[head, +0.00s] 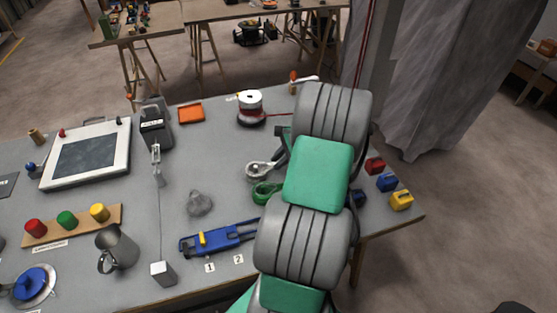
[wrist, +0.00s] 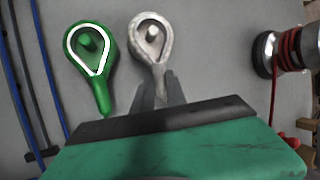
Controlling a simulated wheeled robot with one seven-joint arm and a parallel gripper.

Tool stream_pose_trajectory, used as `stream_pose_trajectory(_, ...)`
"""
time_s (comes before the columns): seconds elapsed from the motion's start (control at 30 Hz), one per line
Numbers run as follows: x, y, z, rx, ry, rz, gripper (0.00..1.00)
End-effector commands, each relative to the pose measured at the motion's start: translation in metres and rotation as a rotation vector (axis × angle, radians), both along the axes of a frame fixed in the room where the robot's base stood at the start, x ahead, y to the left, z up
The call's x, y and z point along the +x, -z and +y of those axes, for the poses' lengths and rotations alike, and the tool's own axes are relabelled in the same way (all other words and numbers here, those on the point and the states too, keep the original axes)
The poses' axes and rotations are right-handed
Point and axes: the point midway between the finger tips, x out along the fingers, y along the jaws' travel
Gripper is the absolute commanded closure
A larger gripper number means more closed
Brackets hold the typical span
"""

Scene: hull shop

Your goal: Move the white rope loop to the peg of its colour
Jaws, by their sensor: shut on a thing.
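The white rope loop (wrist: 134,37) is a pale teardrop-shaped eye in the wrist view, with its narrow end towards me. It lies around a pale grey-white peg (wrist: 152,34); I cannot tell how far down. My gripper (wrist: 158,92) is shut on the loop's narrow end. A green teardrop-shaped loop (wrist: 102,95) with a bright white inner rim lies to the left, around a green peg (wrist: 88,41). In the head view the white loop (head: 259,169) and green loop (head: 262,194) show left of my arm, which hides my gripper.
A spool with red cord (head: 250,104) stands behind the loops. A blue tool (head: 216,239) lies in front of them. Red (head: 375,166), blue (head: 386,182) and yellow (head: 401,200) blocks sit near the right edge. A grey lump (head: 199,203) and a mug (head: 116,247) are to the left.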

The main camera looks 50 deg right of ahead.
Motion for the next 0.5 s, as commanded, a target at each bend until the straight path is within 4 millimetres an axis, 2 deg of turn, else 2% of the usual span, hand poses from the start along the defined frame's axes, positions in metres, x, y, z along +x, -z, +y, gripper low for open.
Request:
stream_pose_trajectory(0.13, 0.0000, -0.0001, -0.0001, 0.000, 0.000, 0.000, 1.00)
stream_pose_trajectory(0.17, 0.0000, -0.0001, -0.0001, 0.000, 0.000, 0.000, 0.80)
stream_pose_trajectory(0.43, -0.0001, -0.0001, -0.0001, 0.000, 0.000, 0.000, 0.58)
stream_pose_trajectory(0.5, -0.0001, -0.0001, -0.0001, 0.000, 0.000, 0.000, 0.57)
